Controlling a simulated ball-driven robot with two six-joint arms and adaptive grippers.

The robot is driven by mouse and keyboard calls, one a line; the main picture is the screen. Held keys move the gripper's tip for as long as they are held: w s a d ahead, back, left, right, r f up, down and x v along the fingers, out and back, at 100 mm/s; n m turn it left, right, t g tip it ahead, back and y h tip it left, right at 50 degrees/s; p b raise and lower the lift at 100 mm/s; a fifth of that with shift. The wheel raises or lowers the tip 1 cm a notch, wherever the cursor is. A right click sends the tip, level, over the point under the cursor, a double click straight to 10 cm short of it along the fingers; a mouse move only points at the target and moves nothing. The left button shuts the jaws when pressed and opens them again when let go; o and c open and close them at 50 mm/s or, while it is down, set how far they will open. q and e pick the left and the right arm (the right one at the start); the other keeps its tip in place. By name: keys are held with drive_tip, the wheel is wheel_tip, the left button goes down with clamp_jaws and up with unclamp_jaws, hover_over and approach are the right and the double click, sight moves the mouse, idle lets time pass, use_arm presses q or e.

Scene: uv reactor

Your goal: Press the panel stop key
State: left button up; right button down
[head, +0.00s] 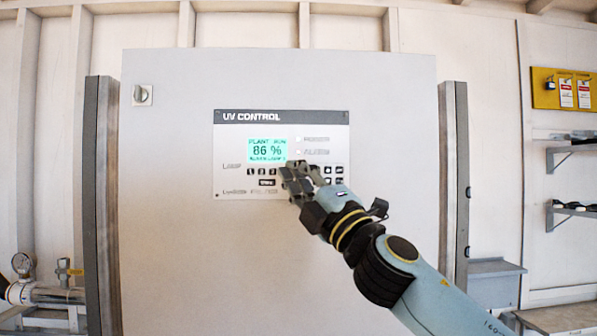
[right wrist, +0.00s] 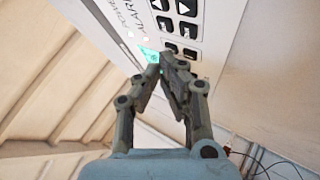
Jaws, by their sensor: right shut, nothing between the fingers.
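The UV control panel (head: 230,182) is a pale plate on a large grey cabinet door, with a lit green display (head: 267,150) reading "PLANT RUN" and 86 %. Small dark keys (head: 262,171) sit below the display, and a few more (head: 333,175) show right of my gripper. I cannot tell which key is the stop key; part of the key area is hidden. My right gripper (head: 296,175) is shut and empty in front of the keys. In the right wrist view its fingertips (right wrist: 165,62) are together near the panel face (right wrist: 215,40); contact cannot be told. My left gripper is not in view.
The grey cabinet (head: 160,250) has a small rotary switch (head: 142,95) at its upper left. Dark posts flank it. A gauge and pipe (head: 35,290) stand at lower left. A yellow tag board (head: 563,89) and shelves are at right.

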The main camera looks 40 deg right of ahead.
drive_tip(key=shift+w, duration=0.1)
idle(0.3)
drive_tip(key=shift+s+a, duration=0.3)
drive_tip(key=shift+s, duration=0.3)
drive_tip(key=shift+s+a+p, duration=0.2)
drive_tip(key=shift+s+a, duration=0.25)
drive_tip(key=shift+s, duration=0.25)
drive_tip(key=shift+s+a+p, duration=0.15)
drive_tip(key=shift+s+a, duration=0.3)
drive_tip(key=shift+s, duration=0.3)
drive_tip(key=shift+s+a+p, duration=0.2)
drive_tip(key=shift+s+a, duration=0.25)
drive_tip(key=shift+s, duration=0.25)
